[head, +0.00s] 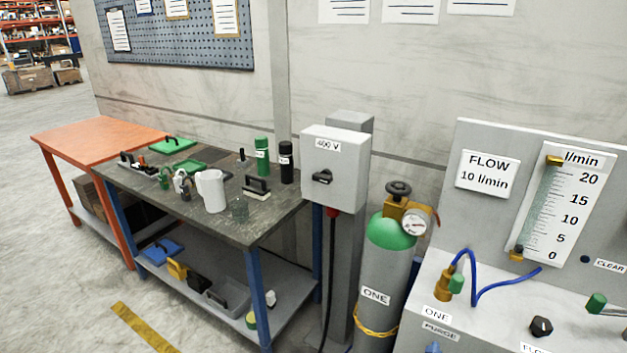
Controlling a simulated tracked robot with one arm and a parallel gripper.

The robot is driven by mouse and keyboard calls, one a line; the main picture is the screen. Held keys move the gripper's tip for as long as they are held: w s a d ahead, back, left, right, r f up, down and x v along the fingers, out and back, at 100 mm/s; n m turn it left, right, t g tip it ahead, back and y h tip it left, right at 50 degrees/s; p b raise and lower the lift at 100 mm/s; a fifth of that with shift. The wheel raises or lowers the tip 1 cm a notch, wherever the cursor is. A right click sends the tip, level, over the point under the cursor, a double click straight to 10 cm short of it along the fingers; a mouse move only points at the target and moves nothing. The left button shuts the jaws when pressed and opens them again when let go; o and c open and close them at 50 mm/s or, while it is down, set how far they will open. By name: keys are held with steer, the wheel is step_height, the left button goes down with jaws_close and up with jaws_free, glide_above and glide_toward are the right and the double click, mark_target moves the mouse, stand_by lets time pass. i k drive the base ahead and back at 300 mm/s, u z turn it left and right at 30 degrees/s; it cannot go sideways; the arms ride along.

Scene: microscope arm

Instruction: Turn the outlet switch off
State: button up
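A light grey box labelled "400 V" (335,170) stands on a grey post in the middle of the head view. A black rotary switch (322,177) sits on its front face; its handle looks roughly horizontal, slightly tilted. I take this to be the outlet switch; no on or off marks are readable. A red plug (332,211) is at the box's underside, with a black cable hanging down to the floor. My gripper is not in view, so its state and distance from the switch do not show.
A workbench (225,225) with a white jug, bottles and tools stands left of the box. An orange table (98,138) is beyond it. A green-shouldered gas cylinder (385,275) and a flow panel (480,215) are on the right. Floor is clear at lower left.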

mark_target(325, 176)
steer(key=u, duration=0.5)
steer(key=i, duration=2.1)
steer(key=z, duration=0.35)
